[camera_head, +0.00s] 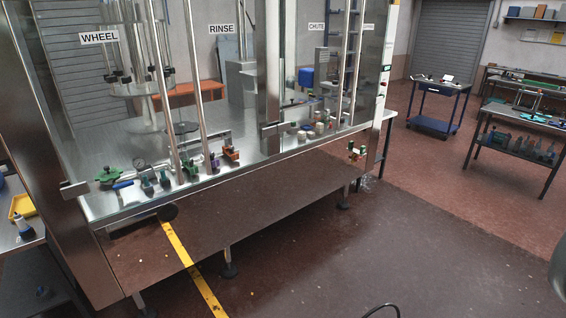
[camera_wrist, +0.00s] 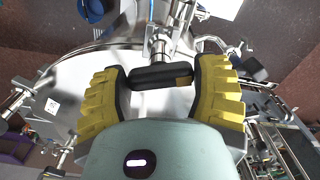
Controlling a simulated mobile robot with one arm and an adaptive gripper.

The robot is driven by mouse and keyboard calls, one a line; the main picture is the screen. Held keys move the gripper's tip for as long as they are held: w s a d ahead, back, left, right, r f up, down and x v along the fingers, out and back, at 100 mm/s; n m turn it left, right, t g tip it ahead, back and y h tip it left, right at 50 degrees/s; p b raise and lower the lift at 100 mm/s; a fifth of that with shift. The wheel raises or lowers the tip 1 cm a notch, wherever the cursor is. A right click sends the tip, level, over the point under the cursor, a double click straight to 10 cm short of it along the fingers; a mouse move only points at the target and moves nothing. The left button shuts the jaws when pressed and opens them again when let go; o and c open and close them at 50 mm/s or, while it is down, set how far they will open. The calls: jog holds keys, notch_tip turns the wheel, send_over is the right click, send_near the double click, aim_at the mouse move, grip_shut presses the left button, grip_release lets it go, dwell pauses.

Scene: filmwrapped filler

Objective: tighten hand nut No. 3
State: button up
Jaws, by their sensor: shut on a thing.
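In the wrist view my gripper (camera_wrist: 161,72) has its two yellow ribbed fingers closed around the ends of a black bar-shaped hand nut (camera_wrist: 150,77). The bar lies crosswise between the fingers, on a steel stem that runs up the picture. A small brownish patch shows near its right end. I can read no number on it, so I cannot tell whether it is No. 3. It is above a round steel lid (camera_wrist: 75,85). My gripper and this nut do not show in the head view.
Other steel clamps (camera_wrist: 228,47) and fittings ring the lid, close to my fingers. In the head view a glazed steel machine (camera_head: 190,240) labelled WHEEL and RINSE stands left. A blue trolley (camera_head: 440,88) and a workbench (camera_head: 535,122) stand right.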

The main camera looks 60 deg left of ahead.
jog(key=shift+m+b, duration=0.55)
jog(key=shift+m, duration=0.05)
dwell(0.3)
jog(key=o, duration=1.2)
jog(key=shift+r+n+p, duration=0.1)
jog(key=shift+n+p, duration=0.5)
jog(key=shift+p, duration=0.3)
jog(key=shift+r+n+p, duration=0.25)
jog(key=shift+n+p, duration=0.45)
jog(key=shift+p, duration=0.4)
jog(key=shift+s+n+p, duration=0.15)
jog(key=shift+n+p, duration=0.95)
jog(key=shift+p, duration=0.15)
jog(key=shift+f+n+p, duration=0.25)
jog(key=shift+n+p, duration=0.05)
jog(key=shift+n, duration=0.7)
jog(key=shift+d+f+n, duration=0.1)
jog(key=shift+f+n, duration=0.05)
jog(key=shift+n, duration=1.05)
